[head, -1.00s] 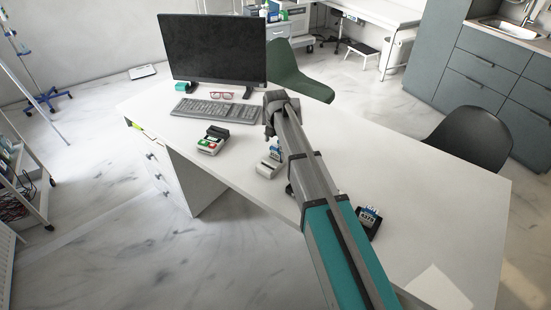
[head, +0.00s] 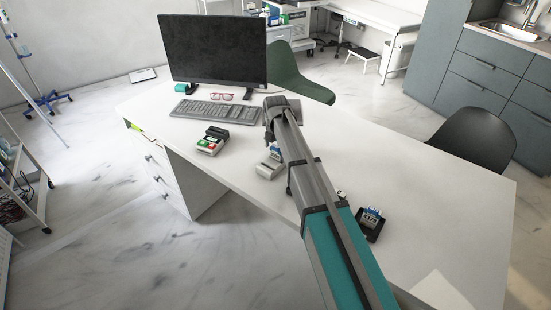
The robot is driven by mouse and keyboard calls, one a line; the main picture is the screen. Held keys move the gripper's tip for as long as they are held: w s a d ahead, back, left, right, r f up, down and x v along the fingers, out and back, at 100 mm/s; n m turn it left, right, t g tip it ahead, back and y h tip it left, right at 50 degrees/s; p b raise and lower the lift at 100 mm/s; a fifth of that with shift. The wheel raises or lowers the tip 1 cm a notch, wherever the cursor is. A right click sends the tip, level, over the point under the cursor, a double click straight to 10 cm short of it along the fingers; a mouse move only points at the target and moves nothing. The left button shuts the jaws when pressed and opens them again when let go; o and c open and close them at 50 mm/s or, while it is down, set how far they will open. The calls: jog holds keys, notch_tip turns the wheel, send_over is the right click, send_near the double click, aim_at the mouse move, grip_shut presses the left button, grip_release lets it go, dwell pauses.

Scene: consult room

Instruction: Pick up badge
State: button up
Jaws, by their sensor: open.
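A dark stand (head: 369,231) on the right part of the white desk holds a small blue-and-white card (head: 372,215) that looks like a badge, with printed digits on its front. Another small blue-topped card (head: 275,153) stands in a white device (head: 268,170) near the desk's middle; I cannot tell whether it is a badge. My gripper (head: 268,139) is at the far end of my arm, just above and behind this white device. It is open, small in view and partly hidden by my wrist. No contact shows.
The white desk (head: 440,210) carries a card terminal (head: 212,141), keyboard (head: 210,110), red glasses (head: 221,96) and monitor (head: 212,48). A small pale item (head: 341,194) lies beside my arm. A dark chair (head: 472,138) stands at the right. The desk's right part is mostly clear.

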aim_at(275, 155)
jog(key=shift+a+f+b, duration=0.1)
jog(key=shift+f+b, duration=1.05)
jog(key=shift+f, duration=0.25)
jog(key=c, duration=0.7)
